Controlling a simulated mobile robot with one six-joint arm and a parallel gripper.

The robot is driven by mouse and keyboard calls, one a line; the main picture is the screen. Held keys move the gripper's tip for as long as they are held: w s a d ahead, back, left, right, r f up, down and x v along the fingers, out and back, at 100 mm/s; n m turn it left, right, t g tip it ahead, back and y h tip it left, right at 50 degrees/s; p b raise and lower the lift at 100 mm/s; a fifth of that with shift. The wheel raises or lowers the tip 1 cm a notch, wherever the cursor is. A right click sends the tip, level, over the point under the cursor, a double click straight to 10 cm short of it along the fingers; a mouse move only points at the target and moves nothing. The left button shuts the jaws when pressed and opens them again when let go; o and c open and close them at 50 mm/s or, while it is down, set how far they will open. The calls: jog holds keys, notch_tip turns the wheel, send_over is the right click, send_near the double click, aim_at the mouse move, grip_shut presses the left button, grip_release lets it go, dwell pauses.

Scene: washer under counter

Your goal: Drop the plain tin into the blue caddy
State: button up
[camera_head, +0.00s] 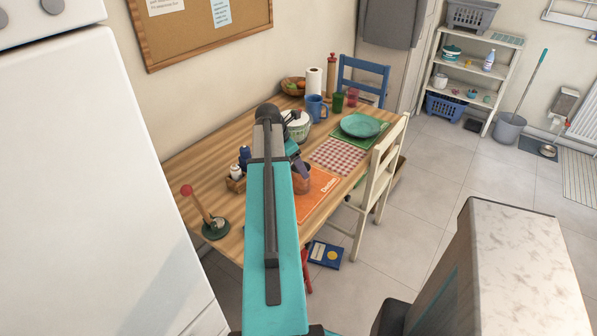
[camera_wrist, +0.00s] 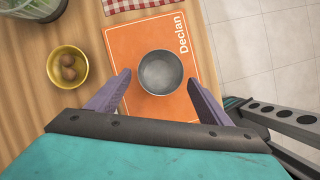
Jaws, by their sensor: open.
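The plain tin (camera_wrist: 160,72), a round grey metal can with an open top, stands on an orange mat (camera_wrist: 125,42) marked "Declan" in the wrist view. My gripper (camera_wrist: 158,78) is open, with its purple fingertips on the left and right of the tin as seen from above. I cannot tell whether they are low enough to flank its wall. In the head view my gripper (camera_head: 302,172) is over the orange mat (camera_head: 318,192), and my arm hides most of that spot. I cannot identify a blue caddy for certain; a blue basket (camera_head: 446,108) stands low on the far shelf.
A gold bowl (camera_wrist: 68,66) with brown round items is left of the mat. A blue mug (camera_head: 316,108), a teal plate (camera_head: 362,125) and a wooden holder (camera_head: 236,184) stand on the table. A cream chair (camera_head: 380,185) stands at its right side.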

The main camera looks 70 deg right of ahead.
jog(key=shift+v, duration=1.4)
jog(key=shift+s, duration=0.1)
